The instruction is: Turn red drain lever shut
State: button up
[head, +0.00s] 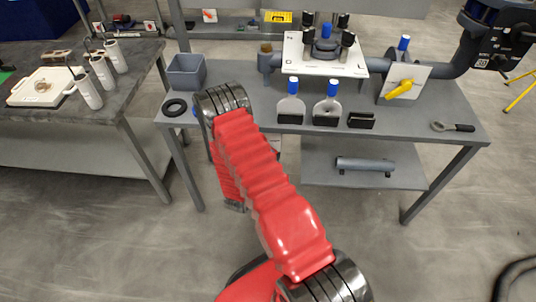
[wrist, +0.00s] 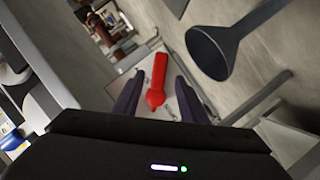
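In the wrist view the red drain lever (wrist: 157,82) points up the picture from its round hub, on a pale plate (wrist: 178,103). My gripper (wrist: 157,85) is open, with one dark finger on each side of the lever. The fingers appear apart from the lever; I cannot tell how far the lever lies beyond the fingertips. In the head view my red arm reaches toward the left end of the grey table, and my gripper and the red lever are hidden there.
A dark funnel (wrist: 212,55) is right of the lever. In the head view the grey table (head: 440,103) carries a grey bin (head: 186,72), a black ring (head: 174,107), blue-topped tools (head: 291,103) and a yellow-handled valve (head: 399,89). A side table (head: 130,85) stands left. The floor in front is clear.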

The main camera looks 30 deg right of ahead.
jog(key=v, duration=0.9)
jog(key=shift+a+f, duration=0.1)
dwell(0.3)
